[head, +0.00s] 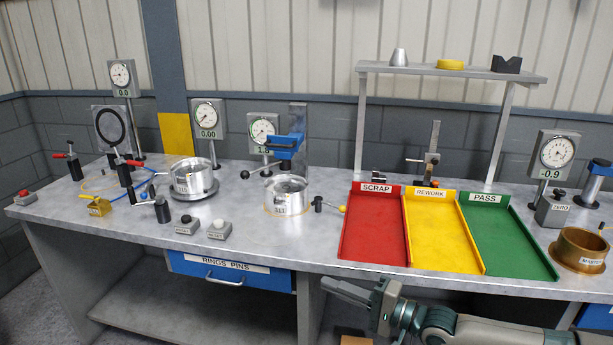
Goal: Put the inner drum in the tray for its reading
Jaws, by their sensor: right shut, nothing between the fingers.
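One silver drum (188,178) sits on a round base under the gauge reading 0.00 (208,119). A second silver drum (287,195) stands at the blue-topped fixture (285,142); its small label is hard to read. I cannot tell which is the inner drum. Three trays lie side by side: red SCRAP (374,225), yellow REWORK (437,232) and green PASS (508,238). All look empty. My right gripper (345,292) is shut and empty, in front of the bench's front edge, below the red tray and apart from both drums. My left gripper is not in view.
A gauge reading -0.9 (556,153) and a brass MASTER ring (580,250) stand at the right. A shelf (450,72) rises behind the trays. Small buttons (219,229) and a yellow-knobbed lever (342,209) are near the drums.

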